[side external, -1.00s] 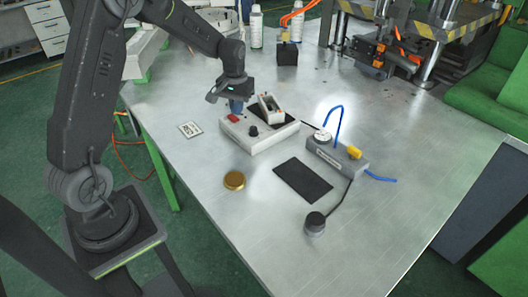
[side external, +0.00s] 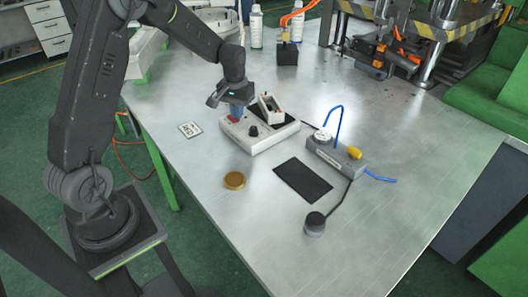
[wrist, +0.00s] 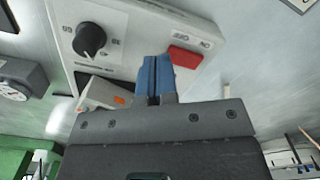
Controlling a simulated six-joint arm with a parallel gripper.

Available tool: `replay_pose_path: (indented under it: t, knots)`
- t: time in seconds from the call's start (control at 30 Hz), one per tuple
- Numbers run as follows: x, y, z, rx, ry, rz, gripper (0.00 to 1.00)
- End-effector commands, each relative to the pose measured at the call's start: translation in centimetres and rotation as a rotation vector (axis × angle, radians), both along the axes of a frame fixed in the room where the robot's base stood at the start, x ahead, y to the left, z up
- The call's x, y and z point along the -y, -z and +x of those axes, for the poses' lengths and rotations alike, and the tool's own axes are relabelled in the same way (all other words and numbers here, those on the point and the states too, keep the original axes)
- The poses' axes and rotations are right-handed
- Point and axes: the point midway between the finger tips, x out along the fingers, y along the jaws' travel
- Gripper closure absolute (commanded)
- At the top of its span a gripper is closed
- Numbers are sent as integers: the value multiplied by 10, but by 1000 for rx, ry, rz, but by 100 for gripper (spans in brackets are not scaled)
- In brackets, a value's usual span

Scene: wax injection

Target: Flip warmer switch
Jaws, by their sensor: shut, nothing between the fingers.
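The warmer (side external: 266,143) is a white box on the metal table, with a black knob (wrist: 90,40) and a red rocker switch (wrist: 185,57) on its top panel. My gripper (wrist: 156,60) has blue fingers, closed together with nothing between them. In the wrist view the fingertips lie just left of the red switch, between it and the knob. In the side external view my gripper (side external: 236,110) is low over the switch end of the warmer and partly covers the switch. I cannot tell whether the fingers touch the panel.
A small open-topped white holder (side external: 269,108) sits on the warmer's dark pad. A grey pressure unit (side external: 338,155) with a gauge and blue hose stands to the right. A gold disc (side external: 235,180), a black mat (side external: 302,180) and a label card (side external: 190,129) lie on the table.

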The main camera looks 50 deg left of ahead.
Motion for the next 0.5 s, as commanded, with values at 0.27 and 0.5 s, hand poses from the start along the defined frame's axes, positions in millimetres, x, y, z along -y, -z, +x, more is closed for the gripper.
replay_pose_path:
  t: [0.27, 0.5]
  knots:
    - [0, 4, 0, 0, 0, 0, 100]
    - [0, 7, 0, 0, 0, 0, 100]
